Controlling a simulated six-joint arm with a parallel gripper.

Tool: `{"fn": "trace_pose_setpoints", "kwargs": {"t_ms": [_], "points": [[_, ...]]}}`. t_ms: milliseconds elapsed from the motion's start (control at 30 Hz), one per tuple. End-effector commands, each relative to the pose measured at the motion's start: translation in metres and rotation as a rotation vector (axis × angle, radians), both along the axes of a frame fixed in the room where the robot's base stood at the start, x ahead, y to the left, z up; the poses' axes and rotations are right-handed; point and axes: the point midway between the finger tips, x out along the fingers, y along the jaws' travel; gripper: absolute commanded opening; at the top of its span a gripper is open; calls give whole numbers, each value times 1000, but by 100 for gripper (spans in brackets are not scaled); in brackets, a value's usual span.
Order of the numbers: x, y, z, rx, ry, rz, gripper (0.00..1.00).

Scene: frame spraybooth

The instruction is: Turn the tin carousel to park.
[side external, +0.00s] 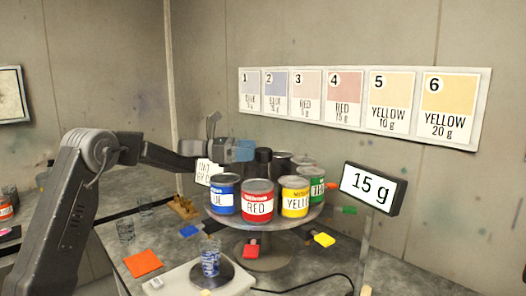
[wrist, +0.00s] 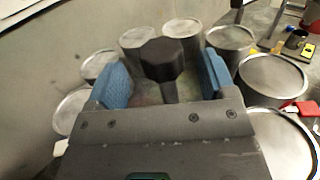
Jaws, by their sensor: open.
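The tin carousel (side external: 270,224) is a round grey turntable on a pedestal, holding a ring of lidded tins. The blue tin (side external: 224,197), red tin (side external: 257,205), yellow tin (side external: 295,200) and green tin (side external: 317,190) face the side camera. Plain grey lids show around the ring in the wrist view. A black knob (wrist: 168,62) stands at the ring's middle. My gripper (wrist: 165,82) is open, with its blue pads to either side of the knob in the wrist view; contact is not visible. In the side view my gripper (side external: 240,151) is above the tins. No park mark is readable.
A sign reading 15 g (side external: 372,189) stands at the right. A scale (side external: 229,276) with a blue-marked glass cup (side external: 210,260) stands in front. Coloured pieces, including an orange square (side external: 143,263), lie on the bench. A partly hidden white card (side external: 208,172) stands behind the blue tin.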

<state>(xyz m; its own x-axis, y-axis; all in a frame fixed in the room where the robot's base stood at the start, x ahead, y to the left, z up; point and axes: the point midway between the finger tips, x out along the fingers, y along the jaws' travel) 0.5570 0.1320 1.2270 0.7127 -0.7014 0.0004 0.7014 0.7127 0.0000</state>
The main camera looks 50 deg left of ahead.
Motion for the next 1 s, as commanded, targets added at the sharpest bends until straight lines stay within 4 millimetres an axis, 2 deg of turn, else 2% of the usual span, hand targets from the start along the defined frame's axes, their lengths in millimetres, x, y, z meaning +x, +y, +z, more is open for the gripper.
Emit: {"fn": "trace_pose_setpoints", "kwargs": {"t_ms": [100, 300, 667, 1000], "points": [[15, -15, 0, 0, 0, -2, 77], [29, -29, -1, 0, 1, 0, 77], [32, -31, 0, 0, 1, 1, 77], [32, -31, 0, 1, 1, 1, 44]]}}
